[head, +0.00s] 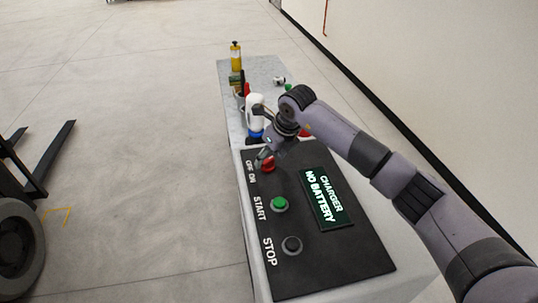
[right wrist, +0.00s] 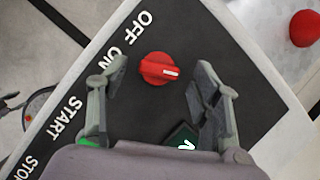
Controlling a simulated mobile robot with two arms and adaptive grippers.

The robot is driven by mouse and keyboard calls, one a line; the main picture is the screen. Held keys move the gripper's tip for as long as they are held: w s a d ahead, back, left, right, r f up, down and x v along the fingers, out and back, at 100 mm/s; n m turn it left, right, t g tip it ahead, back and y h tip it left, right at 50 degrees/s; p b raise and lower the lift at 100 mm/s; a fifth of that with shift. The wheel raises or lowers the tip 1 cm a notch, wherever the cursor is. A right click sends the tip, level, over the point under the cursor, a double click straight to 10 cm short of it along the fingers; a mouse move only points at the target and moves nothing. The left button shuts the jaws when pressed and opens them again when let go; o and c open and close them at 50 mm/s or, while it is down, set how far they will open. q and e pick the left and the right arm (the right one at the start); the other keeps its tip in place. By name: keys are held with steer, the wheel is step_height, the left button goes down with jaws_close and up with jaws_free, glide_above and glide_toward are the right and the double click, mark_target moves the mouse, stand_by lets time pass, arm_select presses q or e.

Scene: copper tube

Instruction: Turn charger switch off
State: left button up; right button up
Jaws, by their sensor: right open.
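The charger panel (head: 320,255) is a black plate on a light box, with a display reading "CHARGER NO BATTERY" (head: 326,198). The red rotary switch (right wrist: 159,69) sits beside the OFF and ON labels; it also shows in the head view (head: 268,166), partly covered by my gripper. A white mark on the knob points right in the right wrist view, away from the labels. My right gripper (right wrist: 157,88) is open, its fingers on either side of the knob and apart from it. It also shows in the head view (head: 264,158). My left gripper is not in view.
A green START button (head: 279,204) and a dark STOP button (head: 292,245) lie along the panel. Behind the panel, a white and blue bottle (head: 255,115) and a yellow bottle (head: 236,57) stand on a grey surface. A forklift (head: 25,220) stands at left.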

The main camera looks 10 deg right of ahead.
steer(key=shift+w+a+f, duration=0.15)
steer(key=shift+w+f, duration=0.05)
steer(key=shift+f, duration=0.45)
steer(key=shift+c, duration=0.5)
steer(key=c, duration=1.1)
